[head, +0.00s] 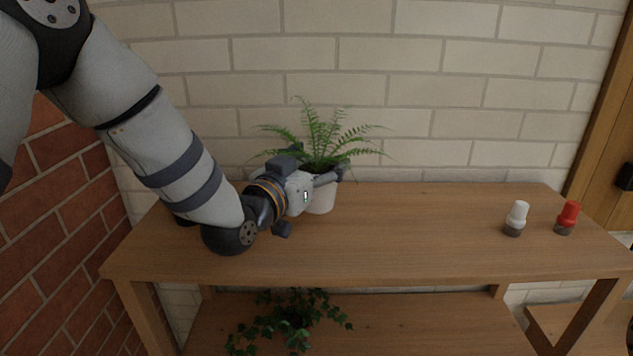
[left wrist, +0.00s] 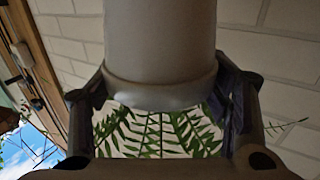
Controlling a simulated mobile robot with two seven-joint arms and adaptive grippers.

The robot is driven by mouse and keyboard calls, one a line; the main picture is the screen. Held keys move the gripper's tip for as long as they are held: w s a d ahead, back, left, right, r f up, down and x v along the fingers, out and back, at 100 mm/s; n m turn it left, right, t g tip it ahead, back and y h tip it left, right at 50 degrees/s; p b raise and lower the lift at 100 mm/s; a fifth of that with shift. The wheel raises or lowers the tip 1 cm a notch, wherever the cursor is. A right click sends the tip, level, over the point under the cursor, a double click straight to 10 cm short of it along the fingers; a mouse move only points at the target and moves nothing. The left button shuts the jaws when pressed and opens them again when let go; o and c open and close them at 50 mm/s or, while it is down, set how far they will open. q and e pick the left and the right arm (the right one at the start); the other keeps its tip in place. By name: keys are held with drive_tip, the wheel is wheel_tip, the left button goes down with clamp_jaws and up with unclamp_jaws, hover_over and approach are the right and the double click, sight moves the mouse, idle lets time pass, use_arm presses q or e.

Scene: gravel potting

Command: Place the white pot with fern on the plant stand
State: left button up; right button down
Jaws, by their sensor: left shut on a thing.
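The white pot (head: 322,201) with a green fern (head: 322,138) is at the back of a wooden two-level stand (head: 420,235), left of its middle. My left gripper (head: 326,174) reaches in from the left and is shut on the pot near its rim. In the left wrist view the pot (left wrist: 160,45) fills the top middle, with the gripper's fingers (left wrist: 163,100) on both sides of its rim and fern fronds below. The pot looks upright; I cannot tell whether its base touches the top board. My right gripper is not in view.
A white-capped shaker (head: 516,218) and a red-capped shaker (head: 567,217) stand at the right of the top board. A trailing ivy (head: 290,322) is on the lower shelf. A pale brick wall (head: 460,90) is close behind. The top's middle is clear.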

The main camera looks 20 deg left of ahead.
use_arm(q)
drive_tip(key=f, duration=0.4)
drive_tip(key=shift+w+a, duration=0.15)
drive_tip(key=shift+a, duration=0.2)
drive_tip(key=shift+r, duration=0.1)
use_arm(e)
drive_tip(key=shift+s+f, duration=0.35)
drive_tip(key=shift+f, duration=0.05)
use_arm(q)
drive_tip(key=o, duration=1.5)
drive_tip(key=shift+f, duration=0.2)
drive_tip(key=shift+o, duration=0.2)
drive_tip(key=shift+r, duration=0.1)
